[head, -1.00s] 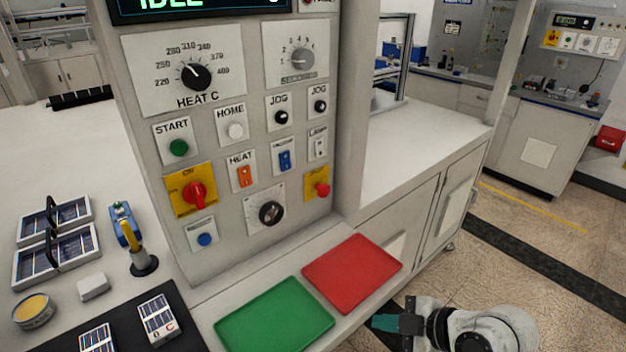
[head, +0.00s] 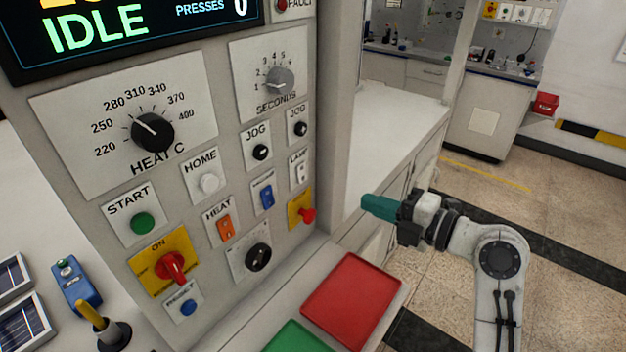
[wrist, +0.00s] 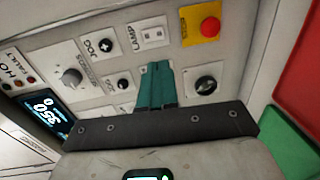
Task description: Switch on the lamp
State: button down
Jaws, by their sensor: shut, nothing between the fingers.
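The lamp switch (head: 301,171) is a small white rocker on a white plate marked LAMP, at the right side of the control panel in the head view. It also shows in the wrist view (wrist: 152,35), just beyond my fingertips. My gripper (head: 366,206) has teal fingers and is to the right of the panel, pointing left toward it. The fingers (wrist: 158,68) are shut together and empty. In the head view they are apart from the switch, to its right and lower in the picture. Whether the lamp is lit cannot be told.
A red mushroom button (head: 307,215) on a yellow plate sits just below the lamp switch. A blue switch (head: 266,196), an orange heat switch (head: 225,227) and a black jog knob (head: 300,129) are close by. A red tray (head: 352,298) lies below the panel.

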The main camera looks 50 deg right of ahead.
jog(key=shift+f, duration=0.1)
jog(key=b, duration=0.7)
send_near(304, 179)
jog(key=w, duration=0.2)
jog(key=w+p, duration=0.1)
jog(key=w, duration=0.2)
jog(key=shift+w+a+f+p, duration=0.1)
jog(key=shift+w+f+p, duration=0.2)
jog(key=shift+w, duration=0.1)
jog(key=shift+w+f, duration=0.1)
jog(key=shift+w, duration=0.4)
